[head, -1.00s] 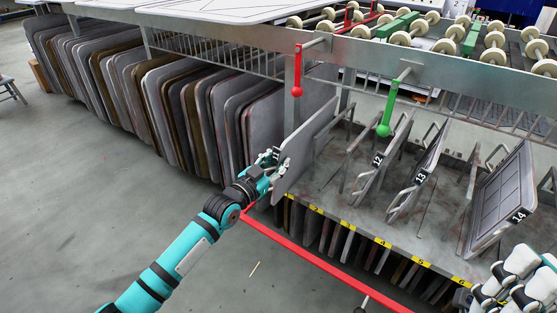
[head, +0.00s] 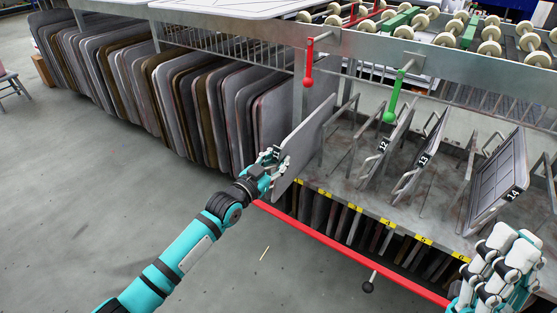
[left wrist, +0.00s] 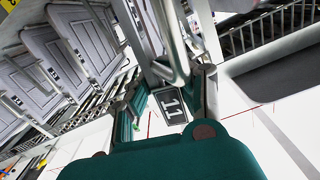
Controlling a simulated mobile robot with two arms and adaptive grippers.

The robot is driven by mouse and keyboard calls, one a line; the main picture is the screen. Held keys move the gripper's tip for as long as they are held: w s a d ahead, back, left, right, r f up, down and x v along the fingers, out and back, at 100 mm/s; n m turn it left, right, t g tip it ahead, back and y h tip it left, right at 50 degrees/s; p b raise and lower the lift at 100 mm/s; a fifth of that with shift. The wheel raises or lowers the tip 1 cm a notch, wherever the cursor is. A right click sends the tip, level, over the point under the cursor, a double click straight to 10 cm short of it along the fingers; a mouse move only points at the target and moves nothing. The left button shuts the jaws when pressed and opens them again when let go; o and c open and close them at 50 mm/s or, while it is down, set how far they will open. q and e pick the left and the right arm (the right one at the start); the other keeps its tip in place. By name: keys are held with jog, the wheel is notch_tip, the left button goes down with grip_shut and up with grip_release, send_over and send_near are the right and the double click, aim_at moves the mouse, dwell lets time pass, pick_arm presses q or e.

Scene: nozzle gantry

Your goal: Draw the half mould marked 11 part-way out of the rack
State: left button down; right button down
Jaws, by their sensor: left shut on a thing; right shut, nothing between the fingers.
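The half mould marked 11 (head: 308,142) is a grey flat plate standing on edge at the left end of the rack (head: 345,192). Its near edge juts past the rack's front edge; its far part is still over the rack. My left gripper (head: 274,162) is shut on its near side, at the number tag. In the left wrist view the 11 tag (left wrist: 170,105) shows between the fingers, close to a metal bar; the exact grip is partly hidden. My right gripper (head: 490,268) is shut and empty at the lower right, in front of the rack.
Half moulds 12 (head: 378,160), 13 (head: 416,170) and 14 (head: 497,185) stand to the right. A red rail (head: 350,250) runs along the rack's front. A red lever (head: 308,65) and a green lever (head: 396,97) hang above. Many plates (head: 215,115) stand at left. Floor in front is open.

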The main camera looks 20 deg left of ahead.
pick_arm(q)
jog(key=shift+a, duration=0.15)
jog(key=c, duration=1)
grip_release()
jog(key=v, duration=1.2)
jog(key=shift+r, duration=0.1)
